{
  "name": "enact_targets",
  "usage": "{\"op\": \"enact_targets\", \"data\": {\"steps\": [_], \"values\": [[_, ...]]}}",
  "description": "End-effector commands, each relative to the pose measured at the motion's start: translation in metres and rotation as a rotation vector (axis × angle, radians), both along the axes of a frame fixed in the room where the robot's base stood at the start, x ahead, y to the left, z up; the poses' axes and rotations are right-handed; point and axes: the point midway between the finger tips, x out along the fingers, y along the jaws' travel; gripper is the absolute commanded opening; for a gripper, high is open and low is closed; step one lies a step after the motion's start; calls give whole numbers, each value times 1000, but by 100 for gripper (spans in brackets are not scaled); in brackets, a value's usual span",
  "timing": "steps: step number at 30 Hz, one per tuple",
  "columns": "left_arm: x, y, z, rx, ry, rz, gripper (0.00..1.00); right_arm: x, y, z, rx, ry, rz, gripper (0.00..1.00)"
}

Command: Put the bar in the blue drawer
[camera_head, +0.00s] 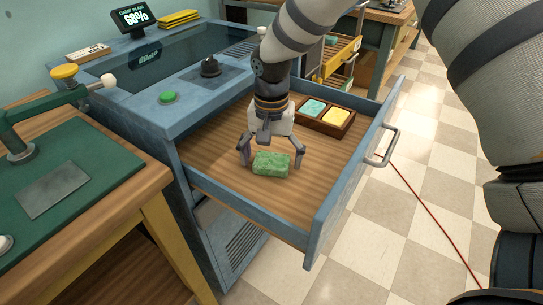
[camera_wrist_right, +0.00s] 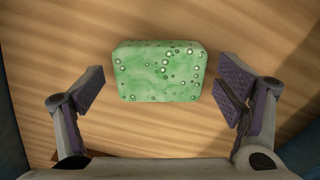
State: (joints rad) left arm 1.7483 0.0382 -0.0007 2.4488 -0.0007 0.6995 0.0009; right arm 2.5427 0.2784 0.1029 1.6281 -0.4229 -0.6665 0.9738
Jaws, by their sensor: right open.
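The green bar (camera_head: 271,164) lies on the wooden floor of the open blue drawer (camera_head: 330,205). It is a speckled green block. My right gripper (camera_head: 272,160) is inside the drawer, with its fingers apart on either side of the bar. In the right wrist view the bar (camera_wrist_right: 160,70) shows between and just ahead of the open fingers (camera_wrist_right: 165,88), with a gap on each side. It appears not to be held. My left gripper is not in view.
A divided wooden tray (camera_head: 326,118) with a teal and a yellow block sits at the drawer's back right. The drawer's walls surround the gripper. A workbench with a green mat (camera_head: 95,150) stands at left. A red cable (camera_head: 432,215) lies on the checkered floor.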

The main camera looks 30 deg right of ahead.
Motion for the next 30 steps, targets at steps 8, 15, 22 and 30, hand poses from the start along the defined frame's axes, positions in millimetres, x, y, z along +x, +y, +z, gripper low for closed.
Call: {"op": "enact_targets", "data": {"steps": [8, 15, 22, 30], "values": [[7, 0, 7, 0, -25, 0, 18, 2, 0, 50, -1, -12, 0, 86], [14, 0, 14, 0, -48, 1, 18, 1, 0, 108, -1, -6, 0, 86], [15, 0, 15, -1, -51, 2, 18, 0, 0, 124, -1, 1, 1, 86], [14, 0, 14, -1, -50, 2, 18, 0, 0, 124, 0, 1, 0, 86]]}}
